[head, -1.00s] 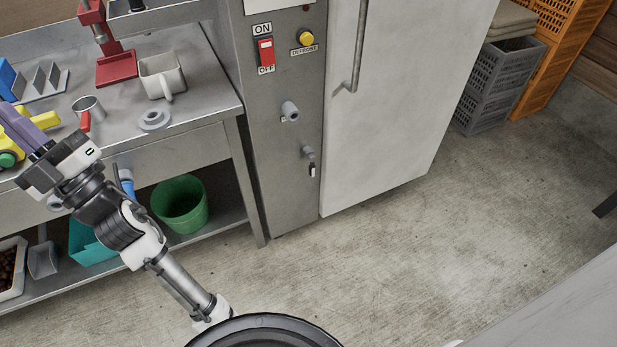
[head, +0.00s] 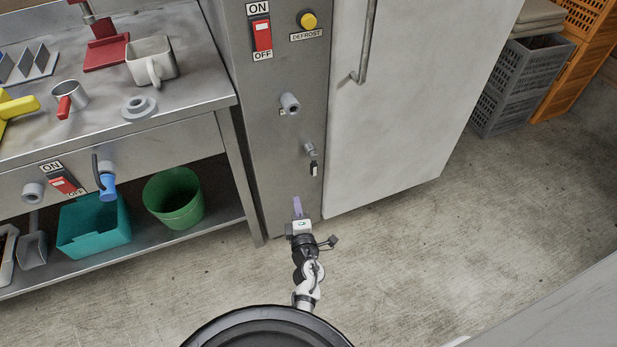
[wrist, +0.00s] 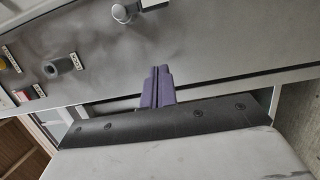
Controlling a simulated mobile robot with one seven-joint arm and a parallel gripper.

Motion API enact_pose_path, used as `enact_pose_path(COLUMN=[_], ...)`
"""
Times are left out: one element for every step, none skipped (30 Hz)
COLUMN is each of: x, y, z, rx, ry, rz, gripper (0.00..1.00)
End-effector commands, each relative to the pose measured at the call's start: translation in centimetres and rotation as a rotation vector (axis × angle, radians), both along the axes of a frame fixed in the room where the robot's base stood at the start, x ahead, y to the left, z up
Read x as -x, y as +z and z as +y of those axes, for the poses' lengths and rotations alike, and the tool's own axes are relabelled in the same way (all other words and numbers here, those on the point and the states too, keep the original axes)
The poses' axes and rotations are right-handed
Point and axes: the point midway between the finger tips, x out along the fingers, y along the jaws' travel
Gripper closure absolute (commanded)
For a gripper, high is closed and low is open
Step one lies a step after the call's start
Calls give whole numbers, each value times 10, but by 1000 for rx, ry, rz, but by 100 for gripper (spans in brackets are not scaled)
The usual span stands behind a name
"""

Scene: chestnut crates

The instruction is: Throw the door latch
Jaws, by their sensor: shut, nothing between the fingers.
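The white door (head: 400,110) has a long vertical handle (head: 365,45). Left of the door's edge, low on the grey metal panel (head: 285,175), is a small grey fitting with a dark hanging tip (head: 312,160), which looks like the latch. In the wrist view this fitting (wrist: 124,11) is at the top edge, partly cut off. My gripper (head: 297,207) has purple fingers pressed together and empty. It is below the fitting and slightly left of it, apart from it, near the panel's lower part. The fingers (wrist: 158,86) also show in the wrist view.
A grey round knob (head: 290,103), a red ON/OFF switch (head: 262,35) and a yellow DEFROST button (head: 308,20) are higher on the panel. A steel bench (head: 190,105) with a mug and tools stands left. The floor (head: 420,250) is clear in front of the door.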

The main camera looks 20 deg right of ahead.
Motion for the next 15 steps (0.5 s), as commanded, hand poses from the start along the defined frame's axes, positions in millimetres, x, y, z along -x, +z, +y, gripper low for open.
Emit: enact_pose_path(x=[4,5,6,7,7,7,7,7,6,6,6,6,5,4,2], y=[-7,-9,-10,-11,-11,-11,-11,-11,-10,-10,-10,-10,-10,-10,-10], z=[-3,-4,-4,-5,-5,-5,-4,-4,-4,-4,-4,-4,-4,-5,-5], rx=[3,5,7,8,8,8,8,8,8,8,8,7,7,7,7], ry=[-7,-10,-12,-12,-12,-12,-12,-12,-11,-11,-11,-11,-11,-11,-12], rz=[13,18,21,22,22,22,21,21,21,21,21,20,20,20,19], gripper=[100,100,100,100,100,100,100,100,100,100,100,100,100,100,100])
